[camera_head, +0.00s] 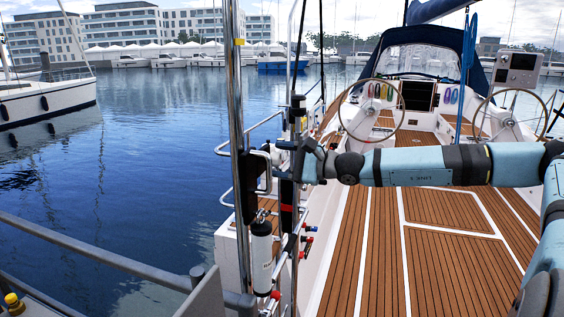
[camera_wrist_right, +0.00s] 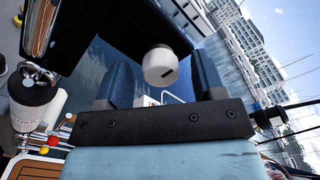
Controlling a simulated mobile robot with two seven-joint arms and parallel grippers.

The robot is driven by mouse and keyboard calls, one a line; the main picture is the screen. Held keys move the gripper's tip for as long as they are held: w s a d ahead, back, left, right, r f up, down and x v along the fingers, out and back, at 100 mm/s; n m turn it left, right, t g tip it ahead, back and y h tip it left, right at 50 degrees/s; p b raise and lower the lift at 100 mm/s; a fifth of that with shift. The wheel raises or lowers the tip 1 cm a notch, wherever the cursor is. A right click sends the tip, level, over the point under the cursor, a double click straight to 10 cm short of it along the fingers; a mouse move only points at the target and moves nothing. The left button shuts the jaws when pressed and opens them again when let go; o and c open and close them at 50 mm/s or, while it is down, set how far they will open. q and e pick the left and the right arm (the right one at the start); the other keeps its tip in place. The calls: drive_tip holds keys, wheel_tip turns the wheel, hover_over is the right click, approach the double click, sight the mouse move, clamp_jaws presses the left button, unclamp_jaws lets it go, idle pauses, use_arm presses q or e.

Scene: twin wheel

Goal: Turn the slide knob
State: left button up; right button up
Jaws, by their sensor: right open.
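A white round knob (camera_wrist_right: 159,67) with a dark slot-like mark shows in the right wrist view. It appears between the two blue finger pads of my right gripper (camera_wrist_right: 161,72). The gripper is open, with visible space on both sides of the knob; I cannot tell how far the knob lies in depth between the fingers. In the head view my right gripper (camera_head: 288,147) reaches left to the upright metal posts and black fittings. My left gripper is not in view.
A metal rail (camera_head: 95,248) crosses the lower left. The wooden deck (camera_head: 400,260) and steering wheels (camera_head: 370,110) lie right. Water is beyond.

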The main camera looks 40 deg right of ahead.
drive_tip(key=c, duration=0.9)
drive_tip(key=shift+m, duration=0.4)
drive_tip(key=shift+m+b, duration=0.3)
drive_tip(key=shift+m, duration=0.7)
drive_tip(key=m, duration=0.3)
drive_tip(key=shift+m, duration=0.3)
drive_tip(key=m+p, duration=0.1)
drive_tip(key=m, duration=1)
drive_tip(key=shift+p, duration=0.4)
drive_tip(key=shift+m, duration=0.4)
